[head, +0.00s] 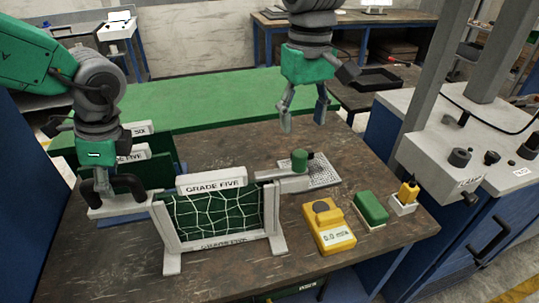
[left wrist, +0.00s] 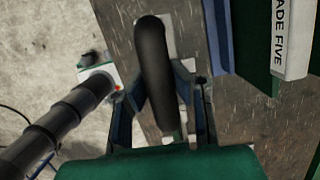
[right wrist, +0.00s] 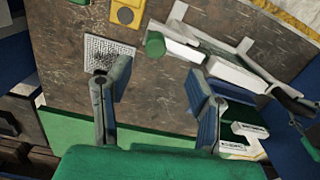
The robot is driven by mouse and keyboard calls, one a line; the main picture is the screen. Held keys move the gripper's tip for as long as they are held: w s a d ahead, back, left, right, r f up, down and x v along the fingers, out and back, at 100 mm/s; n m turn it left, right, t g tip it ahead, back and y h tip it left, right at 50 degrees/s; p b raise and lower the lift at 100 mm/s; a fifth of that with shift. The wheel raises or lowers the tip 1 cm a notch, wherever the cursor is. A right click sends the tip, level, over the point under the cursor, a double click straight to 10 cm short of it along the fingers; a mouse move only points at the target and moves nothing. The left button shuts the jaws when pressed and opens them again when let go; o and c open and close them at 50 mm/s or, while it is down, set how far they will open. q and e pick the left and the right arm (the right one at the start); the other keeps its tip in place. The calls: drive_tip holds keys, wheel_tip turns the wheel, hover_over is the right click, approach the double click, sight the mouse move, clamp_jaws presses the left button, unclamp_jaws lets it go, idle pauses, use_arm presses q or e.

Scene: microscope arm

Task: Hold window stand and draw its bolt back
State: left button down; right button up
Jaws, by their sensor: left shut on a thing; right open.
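The window stand (head: 215,215) is a white frame with a green, netted pane, labelled GRADE FIVE, upright on the bench. Its black arched handle (head: 126,181) is at the left end; my left gripper (head: 108,190) is shut on it. In the left wrist view the handle (left wrist: 155,75) lies between the fingers. The bolt, a white bar with a green knob (head: 300,160), sticks out at the stand's right end. My right gripper (head: 303,122) is open and empty above the knob, apart from it. In the right wrist view the knob (right wrist: 155,45) is beyond the open fingers.
A perforated grey plate (head: 322,172) lies beside the knob. A yellow gauge (head: 328,228), a green block (head: 371,207) and a white holder with a yellow tool (head: 404,203) stand to the right. More labelled green panels (head: 150,165) stand behind the left gripper.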

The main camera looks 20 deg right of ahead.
sight(300, 153)
drive_tip(key=f, duration=1)
drive_tip(key=shift+w+d+f, duration=0.1)
drive_tip(key=shift+w+d, duration=0.1)
drive_tip(key=shift+w, duration=0.15)
clamp_jaws()
